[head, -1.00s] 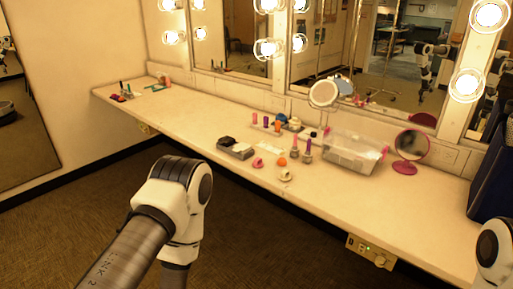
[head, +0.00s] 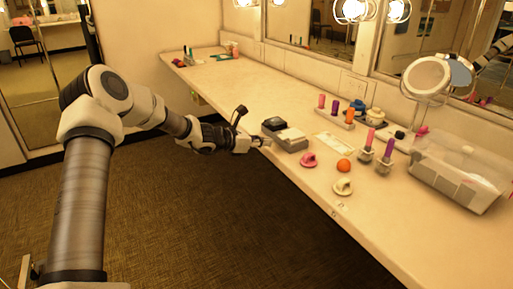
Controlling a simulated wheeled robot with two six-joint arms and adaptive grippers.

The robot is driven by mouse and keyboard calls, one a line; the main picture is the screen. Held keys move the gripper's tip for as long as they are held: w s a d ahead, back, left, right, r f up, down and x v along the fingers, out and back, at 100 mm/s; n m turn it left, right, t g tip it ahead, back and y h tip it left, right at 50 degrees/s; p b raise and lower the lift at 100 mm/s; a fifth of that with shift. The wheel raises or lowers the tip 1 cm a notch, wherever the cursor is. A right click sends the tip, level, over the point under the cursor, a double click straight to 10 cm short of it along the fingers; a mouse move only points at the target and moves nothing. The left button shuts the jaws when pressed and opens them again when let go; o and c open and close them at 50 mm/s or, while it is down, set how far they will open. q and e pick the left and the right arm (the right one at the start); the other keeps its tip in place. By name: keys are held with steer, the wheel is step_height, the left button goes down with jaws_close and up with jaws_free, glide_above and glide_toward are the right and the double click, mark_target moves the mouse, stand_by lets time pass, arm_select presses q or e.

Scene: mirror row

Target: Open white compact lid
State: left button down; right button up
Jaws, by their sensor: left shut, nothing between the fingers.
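A small white compact (head: 291,134) sits at the right end of a grey tray (head: 292,147) near the front edge of the counter. A black compact (head: 274,123) sits in the tray's left end. The white compact looks flat and its lid appears down, though it is small in the head view. My left gripper (head: 265,141) is shut and empty. It reaches in from the left at the counter's front edge, just left of the tray. I cannot tell whether its tips touch the tray. My right gripper is not in view.
A pink object (head: 309,160), an orange ball (head: 343,166) and a cream object (head: 343,188) lie right of the tray. Upright lipsticks, a round mirror (head: 427,76) and a clear bin (head: 460,170) stand farther right.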

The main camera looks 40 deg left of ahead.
mark_target(283, 142)
arm_select(q)
steer(key=x, duration=0.4)
steer(key=shift+f, duration=0.1)
steer(key=shift+d, duration=0.1)
